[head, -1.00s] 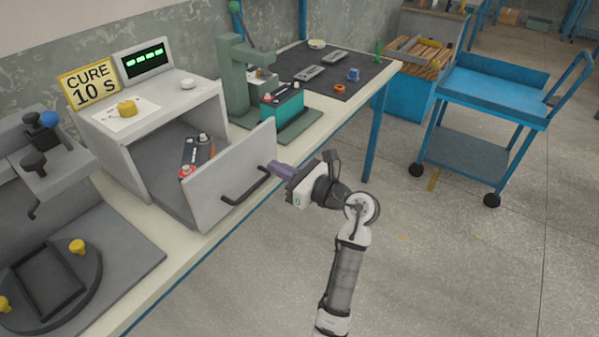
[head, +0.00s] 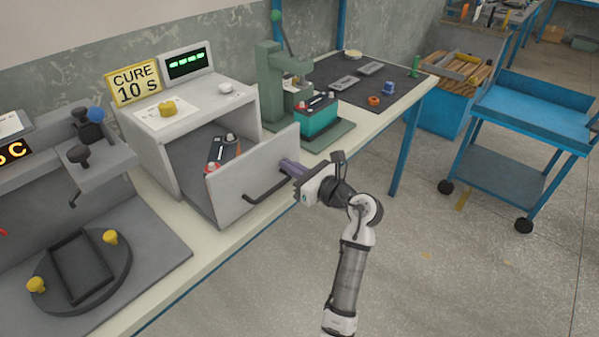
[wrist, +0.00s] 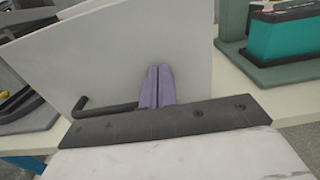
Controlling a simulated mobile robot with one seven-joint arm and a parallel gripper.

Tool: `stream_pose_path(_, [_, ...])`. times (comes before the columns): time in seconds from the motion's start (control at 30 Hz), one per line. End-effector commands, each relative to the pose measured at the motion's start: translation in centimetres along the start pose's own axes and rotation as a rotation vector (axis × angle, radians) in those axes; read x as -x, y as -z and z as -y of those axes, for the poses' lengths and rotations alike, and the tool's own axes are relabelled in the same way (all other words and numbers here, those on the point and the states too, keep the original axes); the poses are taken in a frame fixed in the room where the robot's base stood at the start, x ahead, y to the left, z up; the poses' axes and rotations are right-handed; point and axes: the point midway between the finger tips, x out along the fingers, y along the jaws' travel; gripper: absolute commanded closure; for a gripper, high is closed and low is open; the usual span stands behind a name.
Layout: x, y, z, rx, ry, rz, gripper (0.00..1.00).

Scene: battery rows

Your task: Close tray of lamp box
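The lamp box (head: 205,108) is a grey cabinet on the bench, with a "CURE 10 S" sign and a green-lit display on top. Its tray is pulled out, with its tall front panel (head: 232,192) standing clear of the box opening. A dark battery (head: 222,152) with a red and a grey terminal lies in the tray. A black bar handle (head: 262,190) is on the panel. My gripper (head: 287,168) is at the panel's outer face, right of the handle. In the wrist view its purple fingers (wrist: 157,85) are together, with nothing seen between them; contact with the panel is unclear.
A green press (head: 275,90) with a teal battery (head: 316,118) stands right of the box. A grey fixture with a round plate (head: 50,300) is at left. A blue cart (head: 530,110) stands at right; the floor before the bench is clear.

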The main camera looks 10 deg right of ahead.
Motion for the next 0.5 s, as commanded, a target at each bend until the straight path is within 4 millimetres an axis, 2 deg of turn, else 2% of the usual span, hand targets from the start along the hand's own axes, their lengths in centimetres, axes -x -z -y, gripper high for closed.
stream_pose_path(0.03, [-1.3,0.0,-0.2,0.001,-0.007,0.000,1.00])
stream_pose_path(0.3, [-7.8,-0.1,-0.2,0.002,-0.006,0.000,1.00])
stream_pose_path(0.5, [-12.2,0.0,-0.2,0.001,-0.005,0.000,1.00])
